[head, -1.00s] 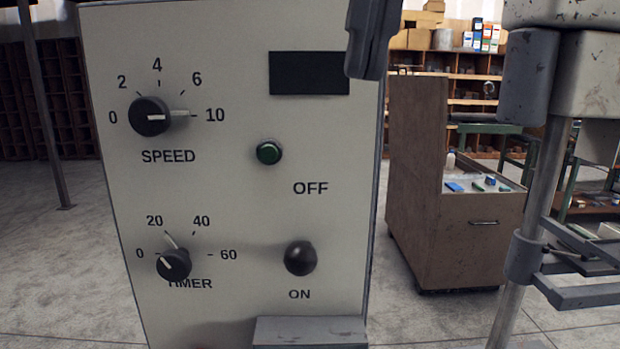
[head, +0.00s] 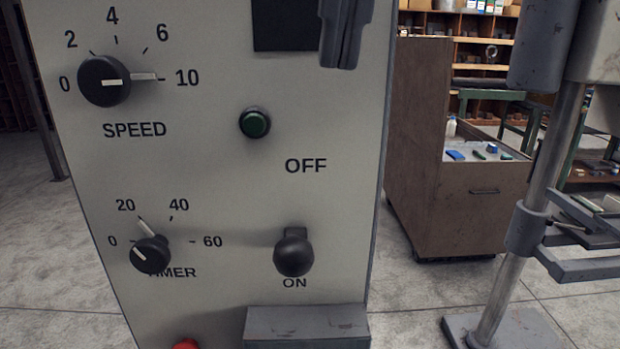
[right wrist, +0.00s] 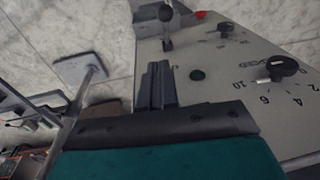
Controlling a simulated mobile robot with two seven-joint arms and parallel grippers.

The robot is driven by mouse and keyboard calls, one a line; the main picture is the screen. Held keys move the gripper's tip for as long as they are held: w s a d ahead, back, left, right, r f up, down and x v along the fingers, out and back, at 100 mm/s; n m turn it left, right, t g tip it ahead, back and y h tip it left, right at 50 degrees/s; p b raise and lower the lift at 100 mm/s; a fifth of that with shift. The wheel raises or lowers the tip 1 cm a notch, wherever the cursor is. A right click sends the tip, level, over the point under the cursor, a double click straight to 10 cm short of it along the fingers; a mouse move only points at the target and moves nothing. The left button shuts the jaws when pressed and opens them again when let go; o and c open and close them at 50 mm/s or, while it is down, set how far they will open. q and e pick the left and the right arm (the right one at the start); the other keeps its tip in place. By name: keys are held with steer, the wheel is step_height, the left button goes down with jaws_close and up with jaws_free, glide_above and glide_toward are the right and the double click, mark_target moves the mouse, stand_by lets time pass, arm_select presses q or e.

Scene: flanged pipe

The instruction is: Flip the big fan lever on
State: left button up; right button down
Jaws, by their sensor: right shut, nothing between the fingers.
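The lever on the pale control panel (head: 205,190) has a black ball knob (head: 293,252) on a short stem. The knob sits low, just above the ON label and well below the OFF label. In the right wrist view the knob (right wrist: 165,12) shows beyond my fingers. My right gripper (head: 342,55) enters at the top of the head view, above and slightly right of the lever, clear of it. Its dark fingers are together and empty; they also show in the right wrist view (right wrist: 158,85). My left gripper is out of view.
The panel also carries a speed dial (head: 104,82), a timer dial (head: 150,254), a green button (head: 254,123) and a red button (head: 186,344). A grey box (head: 305,325) juts out below the lever. A brown cabinet (head: 425,150) and a metal post (head: 515,240) stand to the right.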

steer(key=b, duration=0.1)
glide_above(305, 240)
steer(key=w+d, duration=0.2)
steer(key=w, duration=0.1)
step_height(305, 240, down, 8)
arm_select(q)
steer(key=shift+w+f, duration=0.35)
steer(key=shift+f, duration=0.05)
arm_select(e)
steer(key=shift+s+a+f, duration=0.45)
steer(key=shift+s+f, duration=0.1)
steer(key=shift+f, duration=0.2)
steer(key=shift+s+a+f, duration=0.4)
steer(key=shift+s+f, duration=0.1)
steer(key=shift+f, duration=0.25)
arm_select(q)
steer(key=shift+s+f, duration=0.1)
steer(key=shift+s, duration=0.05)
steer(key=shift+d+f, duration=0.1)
arm_select(e)
steer(key=shift+f, duration=0.1)
